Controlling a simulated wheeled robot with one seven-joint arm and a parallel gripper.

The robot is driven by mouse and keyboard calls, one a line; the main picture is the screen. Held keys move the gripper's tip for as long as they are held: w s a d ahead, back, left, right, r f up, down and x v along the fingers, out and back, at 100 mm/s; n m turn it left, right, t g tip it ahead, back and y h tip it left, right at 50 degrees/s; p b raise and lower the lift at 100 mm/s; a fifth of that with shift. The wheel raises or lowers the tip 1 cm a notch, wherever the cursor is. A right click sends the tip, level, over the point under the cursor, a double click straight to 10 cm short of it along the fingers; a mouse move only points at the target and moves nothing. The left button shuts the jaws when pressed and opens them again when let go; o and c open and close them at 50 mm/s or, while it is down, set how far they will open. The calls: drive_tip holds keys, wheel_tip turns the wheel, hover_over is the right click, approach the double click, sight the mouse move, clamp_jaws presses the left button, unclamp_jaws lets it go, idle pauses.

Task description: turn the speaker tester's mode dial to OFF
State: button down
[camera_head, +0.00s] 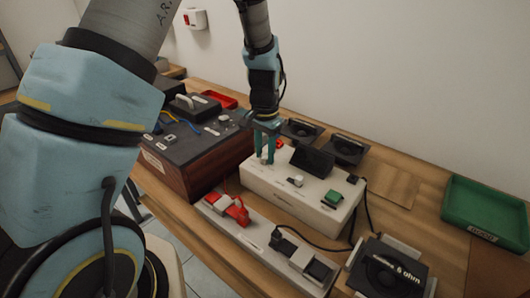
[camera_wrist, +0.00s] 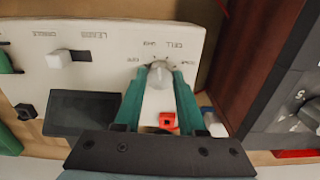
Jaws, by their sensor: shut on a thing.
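The speaker tester is a white box (camera_head: 262,183) on the bench, with a dark screen (camera_head: 312,160) on its top. In the wrist view its pale panel (camera_wrist: 110,32) appears upside down. The mode dial (camera_wrist: 160,74) is a pale round knob with small printed labels around it, too blurred to read surely. My gripper (camera_head: 266,155) points down at the box's left end, and its teal fingers (camera_wrist: 160,82) are shut on the dial, one on each side. The dial's pointer direction is not clear.
A wooden-sided box (camera_head: 205,158) with a dark top stands close on the left. A white knob (camera_head: 296,181) and a green part (camera_head: 333,198) are on the tester. A strip with a red clamp (camera_head: 237,211) lies in front. Speakers and a green bin (camera_head: 485,207) are around.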

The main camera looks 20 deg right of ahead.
sight(265, 156)
drive_tip(key=n, duration=0.6)
drive_tip(key=shift+n+p, duration=0.3)
drive_tip(key=shift+p, duration=0.1)
drive_tip(key=n+p, duration=0.1)
drive_tip(key=n, duration=0.4)
drive_tip(key=shift+w, duration=0.1)
drive_tip(key=shift+n, duration=0.4)
drive_tip(key=shift+c, duration=2.4)
unclamp_jaws()
wheel_tip(265, 156, up, 11)
drive_tip(key=b, duration=0.1)
drive_tip(key=shift+b, duration=0.4)
drive_tip(key=shift+f, duration=0.1)
